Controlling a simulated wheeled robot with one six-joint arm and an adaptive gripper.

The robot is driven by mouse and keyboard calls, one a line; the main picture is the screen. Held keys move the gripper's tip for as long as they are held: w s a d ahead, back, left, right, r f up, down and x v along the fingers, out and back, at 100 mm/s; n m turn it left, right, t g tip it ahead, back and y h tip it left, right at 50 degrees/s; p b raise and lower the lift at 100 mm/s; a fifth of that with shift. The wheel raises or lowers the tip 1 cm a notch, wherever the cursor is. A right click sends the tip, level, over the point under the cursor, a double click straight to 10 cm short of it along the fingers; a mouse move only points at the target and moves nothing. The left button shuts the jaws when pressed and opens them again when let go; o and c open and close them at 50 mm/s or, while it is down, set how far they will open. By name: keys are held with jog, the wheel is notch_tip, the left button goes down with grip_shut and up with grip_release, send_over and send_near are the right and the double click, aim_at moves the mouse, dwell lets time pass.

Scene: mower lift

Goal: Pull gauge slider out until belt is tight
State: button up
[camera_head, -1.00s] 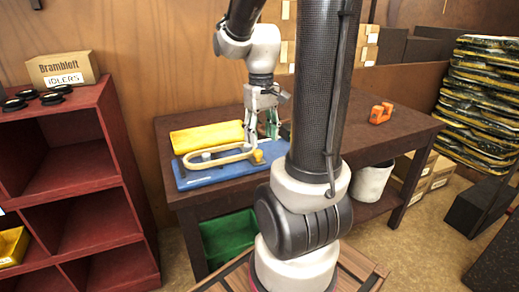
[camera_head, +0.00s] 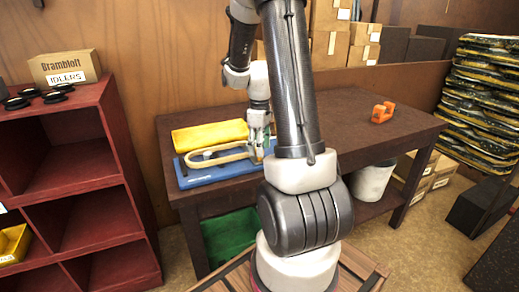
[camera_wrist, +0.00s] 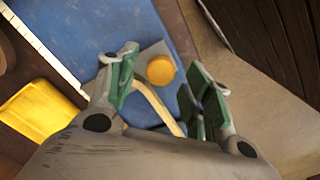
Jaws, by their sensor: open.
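The gauge is a blue board (camera_head: 200,178) on the brown bench, with a cream belt (camera_head: 205,163) looped on it. In the wrist view the board (camera_wrist: 95,28) carries a grey slider piece (camera_wrist: 146,52) with a round yellow knob (camera_wrist: 161,70). The belt (camera_wrist: 153,103) runs from near the knob down between my fingers. My gripper (camera_head: 262,152) is over the right end of the board. In the wrist view my gripper (camera_wrist: 165,78) is open, with the knob showing between its green-padded fingertips. I cannot tell the height gap to the knob. The gripper hides the knob in the head view.
A yellow item (camera_head: 208,135) lies behind the board, and a white marked strip (camera_wrist: 42,50) runs along the board's edge. An orange tool (camera_head: 382,112) lies at the bench's right. A red shelf (camera_head: 75,150) stands left. The bench's middle right is clear.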

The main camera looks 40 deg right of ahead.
jog(key=shift+f, duration=0.75)
grip_shut()
jog(key=shift+s+d, duration=0.25)
jog(key=shift+d, duration=0.55)
jog(key=shift+s+d, duration=0.2)
jog(key=shift+d, duration=0.55)
grip_release()
jog(key=shift+r, duration=0.15)
notch_tip(320, 180, up, 12)
